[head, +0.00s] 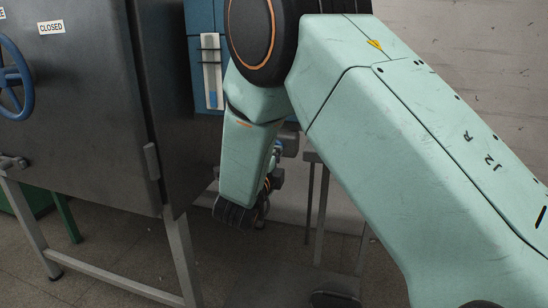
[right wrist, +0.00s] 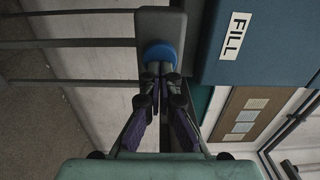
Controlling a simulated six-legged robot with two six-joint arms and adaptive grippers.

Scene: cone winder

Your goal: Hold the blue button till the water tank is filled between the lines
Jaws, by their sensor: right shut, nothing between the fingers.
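The blue button (right wrist: 160,53) is on a grey box (right wrist: 160,20) in the right wrist view. My right gripper (right wrist: 159,69) is shut and empty, its fingertips at the button's near edge; I cannot tell whether they press it. The blue water tank (head: 203,18) is partly hidden behind my arm. My left gripper is out of view.
A dark metal cabinet (head: 85,110) with a blue handwheel (head: 14,78) and a "CLOSED" label (head: 51,27) stands at left. A "FILL" label (right wrist: 236,36) is on the blue panel beside the button box. A notice board (right wrist: 243,115) hangs on the wall.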

